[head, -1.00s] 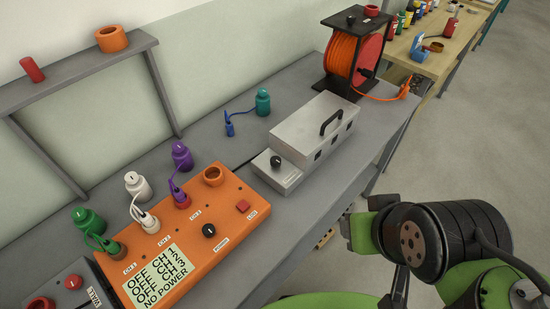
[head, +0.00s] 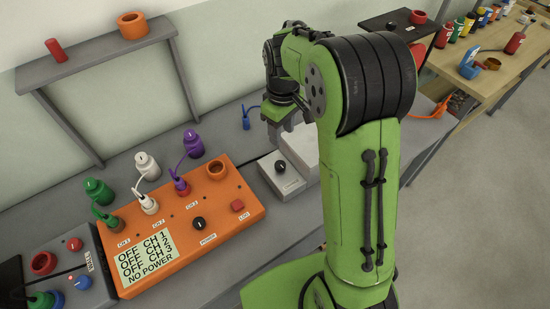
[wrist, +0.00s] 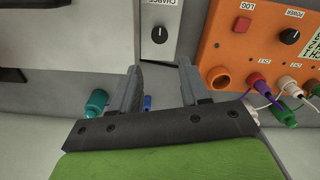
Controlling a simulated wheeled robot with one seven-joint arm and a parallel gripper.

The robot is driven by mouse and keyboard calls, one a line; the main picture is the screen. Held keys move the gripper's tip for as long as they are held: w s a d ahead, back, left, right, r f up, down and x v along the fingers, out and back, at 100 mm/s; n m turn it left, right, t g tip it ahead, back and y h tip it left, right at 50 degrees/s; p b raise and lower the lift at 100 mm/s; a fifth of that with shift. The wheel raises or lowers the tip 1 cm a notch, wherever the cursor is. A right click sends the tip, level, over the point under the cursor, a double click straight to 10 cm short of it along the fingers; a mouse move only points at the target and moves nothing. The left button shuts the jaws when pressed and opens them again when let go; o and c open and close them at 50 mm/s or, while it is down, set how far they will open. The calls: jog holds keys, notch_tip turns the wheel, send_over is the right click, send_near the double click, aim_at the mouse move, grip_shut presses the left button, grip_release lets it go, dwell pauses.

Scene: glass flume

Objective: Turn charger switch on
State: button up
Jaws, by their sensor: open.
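The charger is a pale grey box; its low front part (head: 290,182) shows in the head view, with the rest mostly hidden behind my arm. Its black round knob switch (head: 280,166) sits on top. In the wrist view the knob (wrist: 160,35) lies beside a label reading "CHARGE", its white mark pointing up in the picture. My gripper (head: 283,135) is above the bench just behind the knob in the head view. In the wrist view my gripper (wrist: 161,68) is open and empty, its fingers apart, with the knob beyond the fingertips and not touched.
An orange panel (head: 190,232) with plugs, a black power knob (head: 199,223) and a red button stands left of the charger. Its screen reads "NO POWER". A grey shelf (head: 95,60) stands behind.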

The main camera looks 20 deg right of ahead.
aim_at(281, 165)
notch_tip(281, 165, down, 15)
jog(key=shift+d+r+b, duration=0.1)
jog(key=shift+r+b, duration=0.05)
jog(key=shift+b, duration=1.05)
jog(key=c, duration=0.8)
